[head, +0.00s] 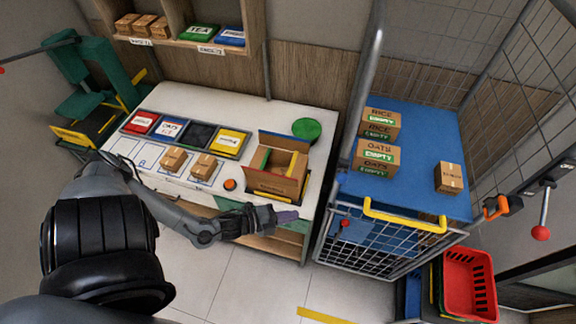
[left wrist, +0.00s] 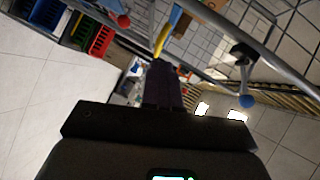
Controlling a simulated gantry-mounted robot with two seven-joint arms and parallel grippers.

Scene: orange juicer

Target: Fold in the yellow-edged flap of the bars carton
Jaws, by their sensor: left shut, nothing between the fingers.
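The open carton (head: 290,163), a brown box with its flaps spread, stands at the right end of the white worktable. Yellow and green edges show at its flaps. A flap with a yellow edge (head: 275,195) appears low on its front side, though it is small and I cannot make out its exact angle. My left gripper (head: 287,216) is just below and in front of the carton, beyond the table's front edge. Its fingers are shut and empty. My right gripper is not seen.
Two small boxes (head: 173,159) and an orange button (head: 230,184) are on the worktable (head: 200,100), left of the carton. A green disc (head: 306,128) lies behind it. The cage cart (head: 430,120) stands close on the right, with a red crate (head: 468,280) beyond.

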